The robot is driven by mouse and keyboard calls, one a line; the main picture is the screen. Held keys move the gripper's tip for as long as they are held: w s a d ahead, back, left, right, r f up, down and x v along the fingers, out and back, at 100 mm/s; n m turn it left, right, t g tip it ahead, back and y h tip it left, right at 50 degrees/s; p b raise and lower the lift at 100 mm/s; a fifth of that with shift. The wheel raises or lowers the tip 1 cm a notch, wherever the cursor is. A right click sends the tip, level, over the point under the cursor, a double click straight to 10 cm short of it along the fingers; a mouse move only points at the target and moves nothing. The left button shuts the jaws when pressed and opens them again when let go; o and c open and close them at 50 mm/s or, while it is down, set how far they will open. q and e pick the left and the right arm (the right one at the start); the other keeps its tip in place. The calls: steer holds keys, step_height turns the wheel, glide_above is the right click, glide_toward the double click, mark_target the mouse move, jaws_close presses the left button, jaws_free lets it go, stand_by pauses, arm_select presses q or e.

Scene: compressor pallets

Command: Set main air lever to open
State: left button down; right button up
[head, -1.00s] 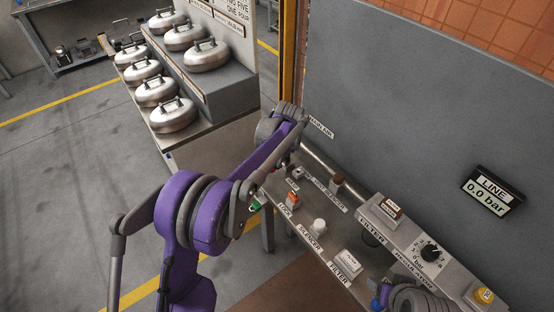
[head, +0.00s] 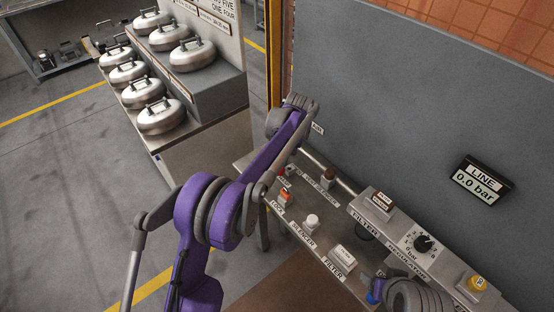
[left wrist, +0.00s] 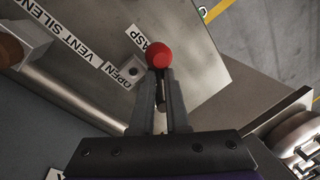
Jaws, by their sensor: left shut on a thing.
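In the left wrist view, a red ball knob (left wrist: 159,54) on a thin dark stem shows at my left gripper's (left wrist: 160,88) fingertips. The fingers are shut on the stem just below the knob. An OPEN label (left wrist: 122,72) is on the metal panel to the left of the knob. In the head view, my left arm reaches over the panel's far left end; its forearm and wrist hide the jaws and lever there. Part of my right arm shows at the lower right, but its jaws are not visible.
The steel panel holds a white silencer knob (head: 312,221), an orange lock part (head: 286,196) and a filter block (head: 345,252). A regulator dial (head: 424,243) stands at right. The line display (head: 481,184) reads 0.0 bar.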

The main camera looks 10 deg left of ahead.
arm_select(q)
steer(key=n, duration=0.1)
steer(key=d+n, duration=0.1)
steer(key=shift+w+d+n+g, duration=0.15)
steer(key=shift+w+n+g, duration=0.15)
steer(key=shift+w+d+n+g+h+p, duration=0.15)
steer(key=shift+w+d+n+p, duration=0.15)
steer(key=shift+n, duration=0.6)
steer(key=shift+w+d+n+g+h+p, duration=0.15)
steer(key=shift+w+d+n+p, duration=0.15)
steer(key=shift+n, duration=0.6)
arm_select(e)
steer(key=shift+w+r, duration=0.3)
steer(key=shift+r, duration=0.6)
arm_select(q)
steer(key=c, duration=0.9)
jaws_free()
steer(key=r, duration=0.3)
steer(key=w+d+r+p, duration=0.1)
steer(key=r, duration=0.6)
steer(key=shift+w+d+r, duration=0.2)
steer(key=shift+w+r, duration=0.1)
steer(key=shift+w, duration=0.05)
arm_select(e)
steer(key=shift+w+r, duration=0.2)
steer(key=shift+r, duration=0.35)
steer(key=shift+w+r, duration=0.2)
steer(key=shift+r, duration=0.3)
